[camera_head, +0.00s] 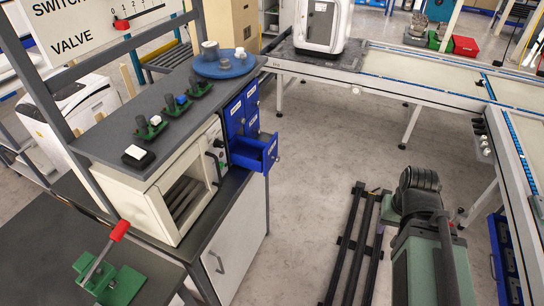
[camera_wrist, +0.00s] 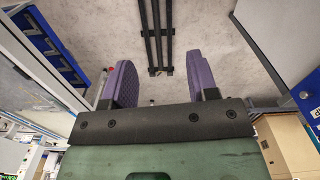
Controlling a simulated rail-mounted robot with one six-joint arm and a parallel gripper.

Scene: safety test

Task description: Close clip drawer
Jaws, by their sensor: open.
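The blue drawer unit (camera_head: 243,112) is at the right end of the dark bench in the head view, with several labelled drawer fronts. One lower drawer (camera_head: 257,150) is pulled out and sticks out to the right over the floor; its inside looks empty. The label on its front is not readable from here. A blue surface (camera_wrist: 309,95) at the wrist view's right edge is too cropped to identify.
A white oven-like box (camera_head: 180,205) stands left of the drawers under the bench top (camera_head: 165,120). A blue round tray (camera_head: 224,66) and several green-based parts stand on top. A conveyor (camera_head: 420,85) runs behind and right.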

